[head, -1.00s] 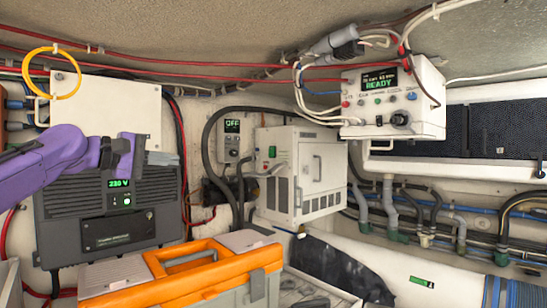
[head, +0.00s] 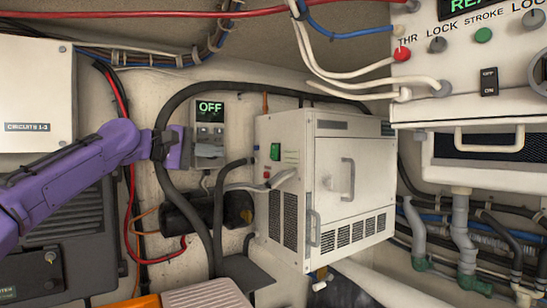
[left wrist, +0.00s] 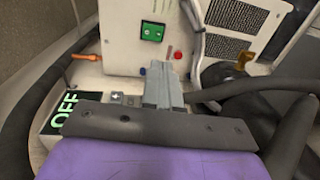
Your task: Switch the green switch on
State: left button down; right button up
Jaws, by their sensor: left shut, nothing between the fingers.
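The green switch (head: 275,151) is a small green rocker on the left face of a white cabinet (head: 335,190). In the left wrist view the green switch (left wrist: 152,32) is above my fingertips, with a red button and a blue button below it on the same face. My left gripper (head: 187,148), on a purple arm, is left of the cabinet, by a grey panel whose display reads OFF (head: 210,107). In the left wrist view its grey fingers (left wrist: 161,72) are shut and empty, pointing toward the cabinet face, apart from the switch. My right gripper is not in view.
A thick black hose (head: 165,105) loops around the OFF panel beside my left gripper. Grey cables join the cabinet's left face below the switch. A white control box (head: 460,95) hangs at upper right. A dark motor-like unit (head: 185,215) sits below the panel.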

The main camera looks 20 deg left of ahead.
pick_arm(q)
jog(key=w, duration=0.2)
jog(key=p, duration=0.8)
send_near(273, 158)
jog(key=x, duration=0.5)
jog(key=shift+w+d+r, duration=0.15)
jog(key=shift+w, duration=0.2)
jog(key=shift+w+d+f, duration=0.2)
jog(key=shift+w+d, duration=0.1)
jog(key=shift+w, duration=0.2)
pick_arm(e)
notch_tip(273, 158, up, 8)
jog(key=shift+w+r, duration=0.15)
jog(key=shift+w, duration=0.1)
pick_arm(q)
jog(key=shift+s+f, duration=0.1)
